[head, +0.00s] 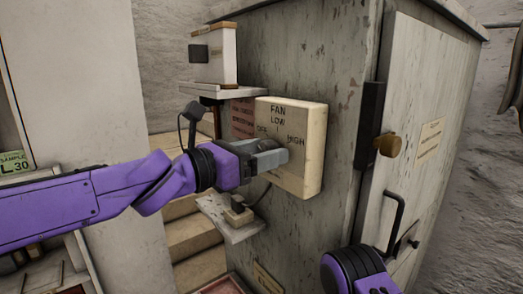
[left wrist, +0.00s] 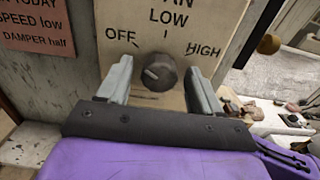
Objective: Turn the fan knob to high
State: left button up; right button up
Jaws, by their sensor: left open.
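The fan control box (head: 308,150) is a cream box on the side of a worn grey cabinet, lettered FAN, OFF, LOW and HIGH. Its round dark knob (left wrist: 160,72) shows in the left wrist view, with a pale mark pointing up-left towards OFF. My left gripper (head: 272,156) is open in front of the box. In the left wrist view its two fingers stand on either side of the knob, with visible gaps, so they do not appear to grip it. In the head view the gripper hides the knob.
A small shelf (head: 222,92) with a white box (head: 214,55) stands above the left gripper, and a lower ledge (head: 232,222) below it. A brass knob (head: 388,145) and a black handle (head: 395,222) stick out from the cabinet door at right.

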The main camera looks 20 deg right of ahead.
pick_arm(q)
jog(key=shift+w, duration=0.1)
jog(key=c, duration=1.1)
jog(key=shift+o, duration=0.2)
jog(key=shift+m, duration=0.3)
jog(key=shift+m+b, duration=3.05)
jog(key=shift+m, duration=8.55)
jog(key=shift+r, duration=0.1)
